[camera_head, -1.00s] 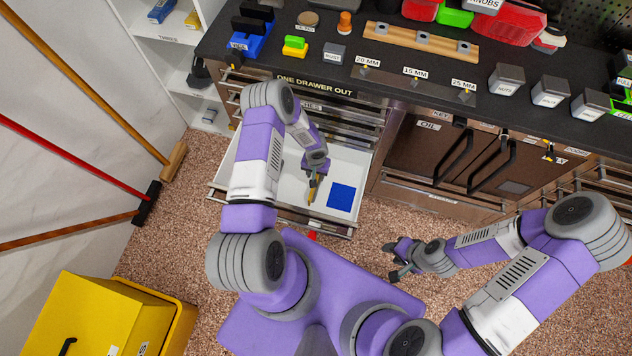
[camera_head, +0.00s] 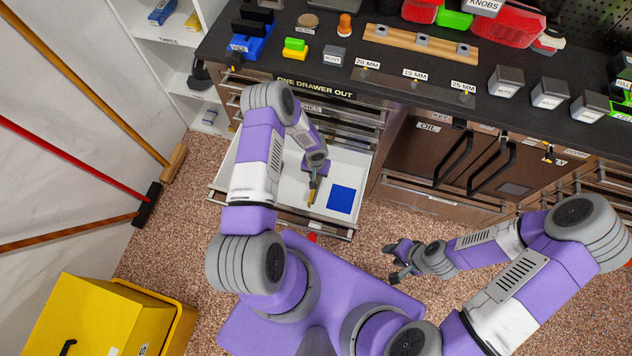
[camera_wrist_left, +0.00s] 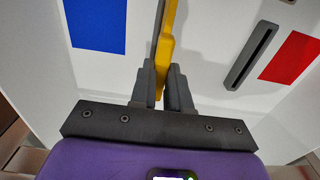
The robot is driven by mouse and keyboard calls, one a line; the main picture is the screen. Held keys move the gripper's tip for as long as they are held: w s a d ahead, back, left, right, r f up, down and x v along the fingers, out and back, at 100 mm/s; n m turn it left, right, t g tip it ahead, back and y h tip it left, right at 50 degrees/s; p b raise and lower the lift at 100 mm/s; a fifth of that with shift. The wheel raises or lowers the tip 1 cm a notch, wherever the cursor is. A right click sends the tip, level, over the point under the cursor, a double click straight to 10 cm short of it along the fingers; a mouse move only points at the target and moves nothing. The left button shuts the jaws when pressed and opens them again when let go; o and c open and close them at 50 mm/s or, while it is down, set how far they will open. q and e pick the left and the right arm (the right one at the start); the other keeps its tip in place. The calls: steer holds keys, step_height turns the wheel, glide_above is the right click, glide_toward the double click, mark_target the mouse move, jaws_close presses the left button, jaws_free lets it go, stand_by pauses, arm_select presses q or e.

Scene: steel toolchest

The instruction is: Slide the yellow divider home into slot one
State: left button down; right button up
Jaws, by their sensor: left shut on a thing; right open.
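The yellow divider (camera_wrist_left: 167,45) is gripped by my left gripper (camera_wrist_left: 161,82), which is shut on it inside the open drawer. In the head view the divider (camera_head: 311,197) shows as a small yellow edge below the left gripper (camera_head: 313,182). A dark slotted bar (camera_wrist_left: 251,55) lies on the white drawer floor, to the right of the divider in the wrist view and apart from it. I cannot tell whether it is slot one. The divider's far end runs out of the wrist view. My right gripper (camera_head: 397,262) is open and empty over the floor.
The white drawer (camera_head: 268,186) stands open from the steel chest. A blue patch (camera_head: 341,198) lies on its floor; a red patch (camera_wrist_left: 296,58) shows beyond the slotted bar. The dark countertop (camera_head: 430,91) above carries several blocks and tools. Brooms lean at left near a yellow bin.

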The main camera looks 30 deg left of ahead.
arm_select(q)
steer(key=shift+r, duration=0.65)
steer(key=shift+r+p, duration=1.05)
steer(key=shift+r, duration=0.25)
